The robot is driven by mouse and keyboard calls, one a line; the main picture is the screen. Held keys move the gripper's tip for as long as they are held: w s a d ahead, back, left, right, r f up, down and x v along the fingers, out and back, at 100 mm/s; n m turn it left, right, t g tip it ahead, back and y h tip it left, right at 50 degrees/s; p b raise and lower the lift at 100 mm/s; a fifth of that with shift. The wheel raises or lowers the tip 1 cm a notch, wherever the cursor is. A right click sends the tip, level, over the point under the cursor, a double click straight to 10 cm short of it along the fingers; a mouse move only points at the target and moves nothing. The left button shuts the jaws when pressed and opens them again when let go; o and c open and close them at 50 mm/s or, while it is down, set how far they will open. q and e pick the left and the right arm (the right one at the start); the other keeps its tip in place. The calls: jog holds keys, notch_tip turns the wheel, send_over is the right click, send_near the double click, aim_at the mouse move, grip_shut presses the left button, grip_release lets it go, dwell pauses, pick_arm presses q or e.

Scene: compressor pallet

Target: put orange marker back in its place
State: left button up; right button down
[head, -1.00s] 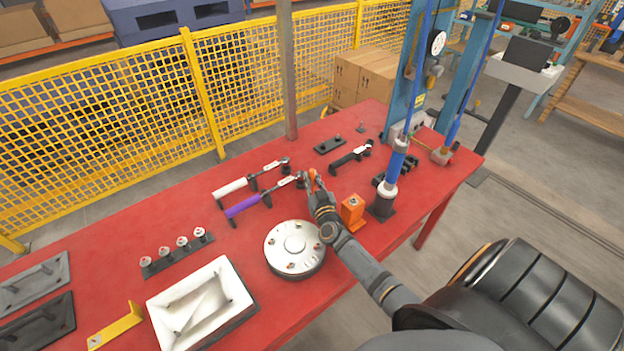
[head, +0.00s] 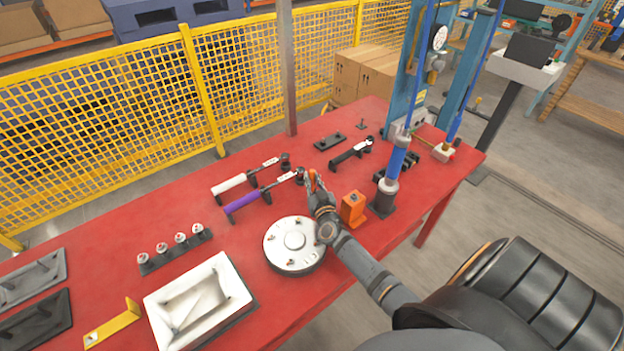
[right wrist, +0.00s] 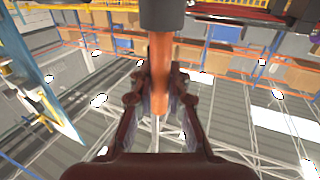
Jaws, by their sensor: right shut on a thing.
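The orange marker (right wrist: 160,75) is an orange shaft with a dark grey end at the top of the right wrist view. My right gripper (right wrist: 160,95) is shut on it, with one finger on each side. In the head view my right gripper (head: 314,183) is above the red table, between the purple-handled tool and an orange block (head: 352,208). Only a bit of orange shows at its fingers there. The orange block stands upright on the table, right of my gripper and apart from it. My left gripper is not in view.
A round metal flange (head: 294,245) lies just below and left of my gripper. Purple (head: 243,204), white (head: 230,184) and black (head: 348,154) handled tools lie on stands.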

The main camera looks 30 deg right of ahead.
jog(key=shift+f, duration=0.4)
jog(key=c, duration=1.2)
grip_release()
jog(key=shift+r, duration=0.1)
notch_tip(320, 180, up, 10)
